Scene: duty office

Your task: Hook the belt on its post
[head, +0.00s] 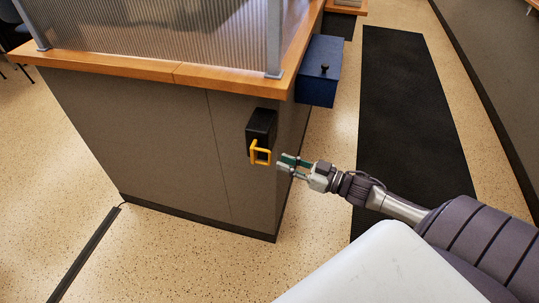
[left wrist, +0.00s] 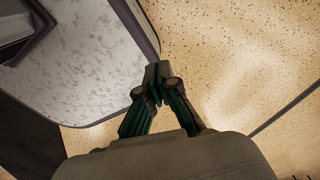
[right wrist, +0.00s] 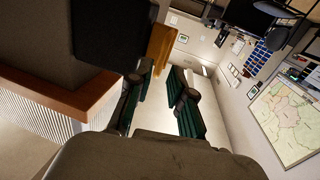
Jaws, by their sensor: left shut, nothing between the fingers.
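The belt's black housing (head: 262,124) is fixed to the grey counter side, with a yellow loop-shaped end (head: 260,152) at its lower front. No strip of belt shows drawn out. My right gripper (head: 281,165) is open and empty, just right of the yellow end and apart from it. In the right wrist view the dark housing (right wrist: 112,35) and the orange-yellow end (right wrist: 161,52) lie just beyond the fingertips (right wrist: 163,72). My left gripper (left wrist: 155,76) is shut and empty, seen only in the left wrist view above the floor. I cannot make out a post.
The counter (head: 160,140) has a wooden top (head: 150,68) and a ribbed clear screen (head: 170,30). A blue box (head: 318,72) with a black knob hangs at its right side. A black mat (head: 410,110) lies on the speckled floor. A dark floor strip (head: 85,255) runs lower left.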

